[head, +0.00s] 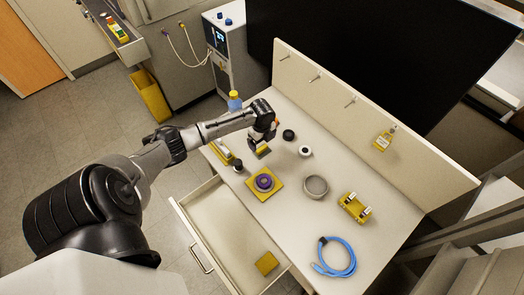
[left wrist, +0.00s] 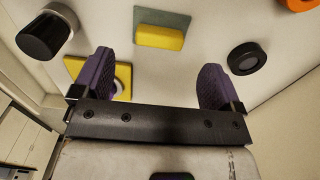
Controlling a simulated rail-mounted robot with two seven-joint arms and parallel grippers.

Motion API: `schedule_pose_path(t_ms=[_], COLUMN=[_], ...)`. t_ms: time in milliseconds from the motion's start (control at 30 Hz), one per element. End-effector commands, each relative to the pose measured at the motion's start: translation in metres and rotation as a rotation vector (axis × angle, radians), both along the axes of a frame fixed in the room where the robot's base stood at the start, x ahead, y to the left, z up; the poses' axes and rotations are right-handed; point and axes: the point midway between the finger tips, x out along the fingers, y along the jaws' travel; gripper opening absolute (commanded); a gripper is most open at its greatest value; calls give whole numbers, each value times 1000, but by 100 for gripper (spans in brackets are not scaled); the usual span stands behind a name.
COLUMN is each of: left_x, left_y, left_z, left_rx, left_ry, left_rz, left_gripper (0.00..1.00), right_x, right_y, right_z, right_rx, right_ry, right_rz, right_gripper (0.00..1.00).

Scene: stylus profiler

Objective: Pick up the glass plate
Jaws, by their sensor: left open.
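A flat grey-green plate, which looks like the glass plate (left wrist: 178,19), shows at the top middle of the left wrist view with a yellow block (left wrist: 158,38) against it. In the head view the plate (head: 263,153) is a small grey patch on the table just below my left gripper (head: 264,137). In the left wrist view my left gripper (left wrist: 155,88) has its two purple fingers wide apart with nothing between them. The plate lies beyond the fingertips and appears apart from them. My right gripper is not in view.
A yellow square base with a purple disc (head: 264,182), a grey ring-shaped dish (head: 316,186), a yellow holder (head: 355,207) and a coiled blue cable (head: 336,257) sit on the table. Black round pieces (head: 288,134) lie near the gripper. An open drawer (head: 222,222) juts out in front.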

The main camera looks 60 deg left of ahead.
Motion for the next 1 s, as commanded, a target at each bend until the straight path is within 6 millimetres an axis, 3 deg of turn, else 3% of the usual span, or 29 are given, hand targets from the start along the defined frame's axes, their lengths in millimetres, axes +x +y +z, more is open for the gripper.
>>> schedule_pose_path(t_ms=[267,600,1000], left_x=[0,0,0], left_y=[0,0,0], left_z=[-15,-56,-61], left_rx=[0,1,2], left_ry=[1,0,-1], left_rz=[1,1,0], left_gripper=[92,92,89], right_x=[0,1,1], right_y=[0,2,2], right_z=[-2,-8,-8], right_rx=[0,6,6], right_ry=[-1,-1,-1], right_rz=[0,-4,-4], right_gripper=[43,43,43])
